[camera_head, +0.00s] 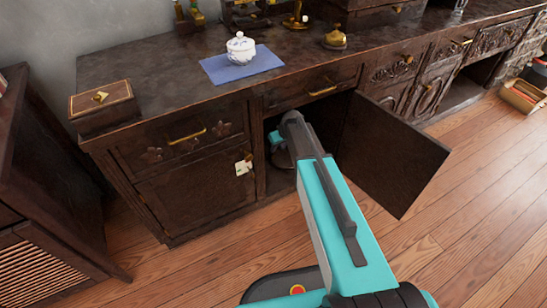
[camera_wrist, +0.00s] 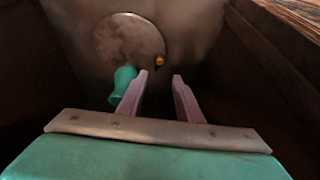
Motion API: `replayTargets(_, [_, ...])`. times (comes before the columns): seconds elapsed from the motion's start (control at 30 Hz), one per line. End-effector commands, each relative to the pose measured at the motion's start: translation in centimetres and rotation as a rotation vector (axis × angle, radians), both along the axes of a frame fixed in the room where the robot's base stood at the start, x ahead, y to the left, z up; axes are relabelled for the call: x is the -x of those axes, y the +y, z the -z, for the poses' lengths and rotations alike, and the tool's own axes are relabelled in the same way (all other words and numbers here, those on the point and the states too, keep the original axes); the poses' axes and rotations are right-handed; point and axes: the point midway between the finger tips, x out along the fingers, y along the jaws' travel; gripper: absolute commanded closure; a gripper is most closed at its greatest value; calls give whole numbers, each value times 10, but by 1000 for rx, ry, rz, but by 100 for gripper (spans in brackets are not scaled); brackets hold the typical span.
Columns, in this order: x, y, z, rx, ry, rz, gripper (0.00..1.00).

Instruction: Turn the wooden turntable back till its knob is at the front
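In the wrist view the round brown turntable (camera_wrist: 128,32) lies inside the dark cabinet, beyond my gripper. Its small orange-yellow knob (camera_wrist: 159,61) shows at the lower right edge of the disc. A teal, rounded object (camera_wrist: 122,86) stands at the disc's lower edge, just left of my left finger, and covers a bit of the rim. My gripper (camera_wrist: 159,76) is open, with two pinkish fingers apart and nothing seen between them. The knob appears a little beyond the gap between the fingertips; no contact is visible.
The cabinet door (camera_head: 395,155) stands open to the right of my arm. Dark cabinet walls are close on both sides. A white-and-blue lidded pot (camera_head: 240,49) sits on a blue cloth (camera_head: 262,65) on the top. A wooden box (camera_head: 101,102) stands at the left end.

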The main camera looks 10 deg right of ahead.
Motion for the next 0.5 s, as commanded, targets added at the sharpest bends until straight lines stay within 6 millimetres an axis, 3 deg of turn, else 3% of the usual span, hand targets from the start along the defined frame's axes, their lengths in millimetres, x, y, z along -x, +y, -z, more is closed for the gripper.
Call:
replayTargets(0.27, [-1, 0, 4, 0, 1, 1, 68])
replayTargets(0.5, [-8, 2, 22, 0, 1, 1, 68])
